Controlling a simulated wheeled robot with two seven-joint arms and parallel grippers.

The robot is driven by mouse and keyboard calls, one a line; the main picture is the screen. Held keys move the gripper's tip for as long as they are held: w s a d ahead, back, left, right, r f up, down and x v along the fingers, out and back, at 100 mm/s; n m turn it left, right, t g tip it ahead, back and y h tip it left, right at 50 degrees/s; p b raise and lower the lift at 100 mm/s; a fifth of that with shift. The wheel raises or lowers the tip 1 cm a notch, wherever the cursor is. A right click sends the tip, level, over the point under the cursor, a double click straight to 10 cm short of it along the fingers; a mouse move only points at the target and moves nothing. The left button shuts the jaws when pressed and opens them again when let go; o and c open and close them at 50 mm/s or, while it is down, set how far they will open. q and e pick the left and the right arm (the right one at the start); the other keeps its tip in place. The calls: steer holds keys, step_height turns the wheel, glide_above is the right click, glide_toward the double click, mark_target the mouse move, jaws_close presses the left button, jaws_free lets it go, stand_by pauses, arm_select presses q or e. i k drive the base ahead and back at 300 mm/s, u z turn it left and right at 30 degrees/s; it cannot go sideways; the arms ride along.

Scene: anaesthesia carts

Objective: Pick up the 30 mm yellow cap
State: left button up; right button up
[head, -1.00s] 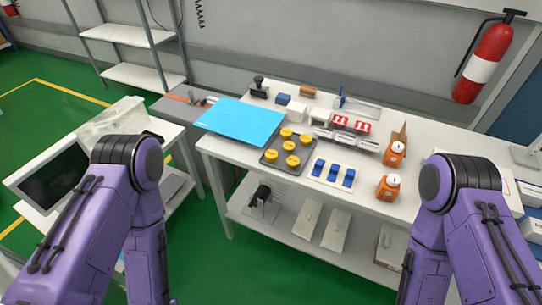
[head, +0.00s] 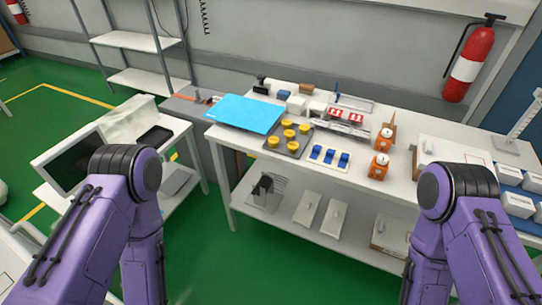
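Several yellow caps (head: 288,134) stand in a dark grey tray (head: 294,154) on the white table, just below the blue mat. They look alike at this distance, and I cannot tell which one is 30 mm. My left arm (head: 125,190) and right arm (head: 455,190) show at the left and right of the head view, both bent downward. Neither gripper is in view. Both visible arm parts are in front of the table, apart from the tray.
A blue mat (head: 245,113) lies left of the tray. A lower shelf (head: 285,215) holds white boxes. A side table with a monitor (head: 75,163) is at left.

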mark_target(273, 141)
steer(key=z, duration=1.1)
steer(key=i, duration=0.55)
steer(key=u, duration=0.55)
